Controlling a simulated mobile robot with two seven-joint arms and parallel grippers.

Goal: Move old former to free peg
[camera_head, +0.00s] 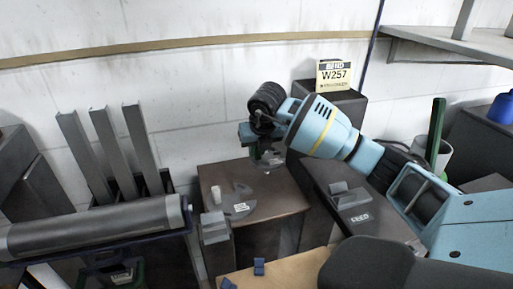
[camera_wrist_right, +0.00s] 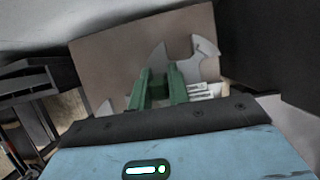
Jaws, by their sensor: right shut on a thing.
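My right gripper (camera_head: 265,155) reaches in from the right over the brown bench top (camera_head: 285,193). Its green fingers (camera_wrist_right: 160,90) are shut on a grey plate-like former (camera_head: 270,160), partly hidden by the wrist and fingers. Grey curved, pointed plate edges (camera_wrist_right: 205,48) show beyond the fingers in the wrist view. A second flat grey piece with a white label (camera_head: 240,206) lies at the left of the bench top, beside a short pale upright peg (camera_head: 216,195). I cannot tell whether the held former touches the bench top. My left gripper is not in view.
A grey post (camera_head: 214,232) stands at the bench's front left. A dark roller (camera_head: 95,227) and upright grey channels (camera_head: 104,150) are at left. A W257 sign (camera_head: 334,75) stands behind. A dark block with a grey fixture (camera_head: 350,196) is right of the bench.

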